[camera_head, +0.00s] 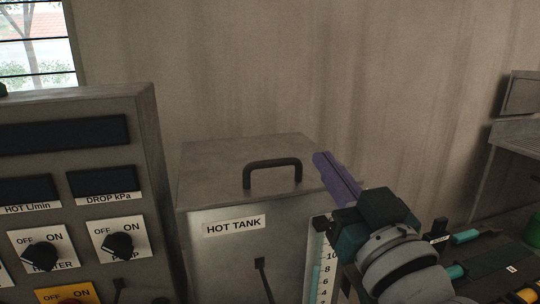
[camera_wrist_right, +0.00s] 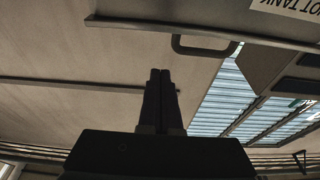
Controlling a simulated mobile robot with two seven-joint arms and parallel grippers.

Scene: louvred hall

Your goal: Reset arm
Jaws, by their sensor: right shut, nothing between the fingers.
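My right gripper (camera_head: 338,178) comes in from the lower right in the head view, with purple fingers beside the right edge of the hot tank's lid. Its fingers (camera_wrist_right: 160,98) are pressed together with nothing between them in the right wrist view. The grey hot tank (camera_head: 195,262) stands just left of it, with a dark handle (camera_head: 272,163) on its closed top. The handle also shows in the right wrist view (camera_wrist_right: 204,50), apart from the fingers. My left gripper is not in view.
A control panel (camera_head: 150,130) with dark displays and knobs stands at the left. A level gauge (camera_head: 321,262) is on the tank's right side, partly behind my right arm. A dark bench (camera_head: 490,262) with teal parts is at the lower right.

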